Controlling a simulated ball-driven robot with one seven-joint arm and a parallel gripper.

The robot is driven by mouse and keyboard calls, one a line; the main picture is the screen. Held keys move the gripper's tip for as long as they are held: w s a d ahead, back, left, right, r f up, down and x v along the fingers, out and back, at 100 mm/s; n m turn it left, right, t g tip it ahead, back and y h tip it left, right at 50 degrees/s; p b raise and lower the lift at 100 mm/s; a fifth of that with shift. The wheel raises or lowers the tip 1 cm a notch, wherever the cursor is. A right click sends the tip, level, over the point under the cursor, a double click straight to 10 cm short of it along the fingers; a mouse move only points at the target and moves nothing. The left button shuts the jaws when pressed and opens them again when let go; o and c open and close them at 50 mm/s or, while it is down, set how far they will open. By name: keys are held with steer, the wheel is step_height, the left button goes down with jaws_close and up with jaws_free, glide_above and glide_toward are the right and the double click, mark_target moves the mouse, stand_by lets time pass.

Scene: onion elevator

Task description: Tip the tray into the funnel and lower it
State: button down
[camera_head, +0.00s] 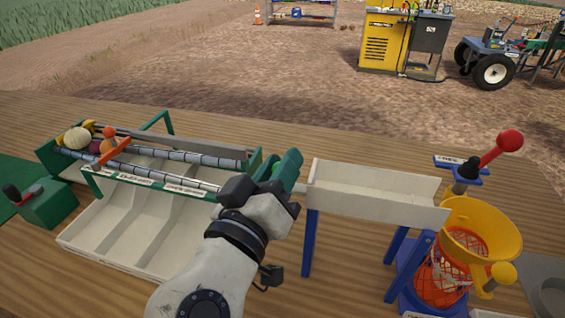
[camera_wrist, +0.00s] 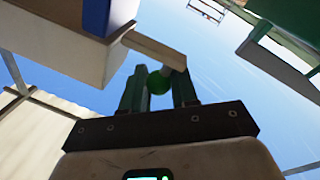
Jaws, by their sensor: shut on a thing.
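The white tray (camera_head: 375,205) is a long, shallow trough at right of centre, above blue legs. Its inside looks empty. Its right end reaches the rim of the yellow funnel (camera_head: 508,242), over an orange net bag (camera_head: 440,283). My gripper (camera_head: 290,172) is at the tray's left end, and its green fingers are shut on the short handle (camera_head: 299,188) there. In the wrist view the beige handle (camera_wrist: 150,45) runs from the tray to between the fingers (camera_wrist: 158,92). A green ball (camera_wrist: 158,82) shows between them. The fingers' exact contact is partly hidden.
A green-framed sorting machine (camera_head: 170,185) with rollers stands at left, vegetables at its far left end and white bins below. A red-knobbed lever (camera_head: 509,141) stands behind the funnel. A grey pan (camera_head: 548,290) is at the right edge. Bare wooden table lies in front of the tray.

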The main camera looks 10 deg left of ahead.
steer(key=shift+d+f, duration=0.1)
steer(key=shift+f, duration=0.15)
steer(key=c, duration=0.9)
jaws_free()
steer(key=shift+s, duration=0.1)
steer(key=s, duration=0.3)
steer(key=s+a, duration=0.1)
steer(key=s, duration=0.3)
steer(key=s+a, duration=0.1)
steer(key=s, duration=0.2)
steer(key=shift+s+f, duration=0.25)
steer(key=shift+f, duration=0.15)
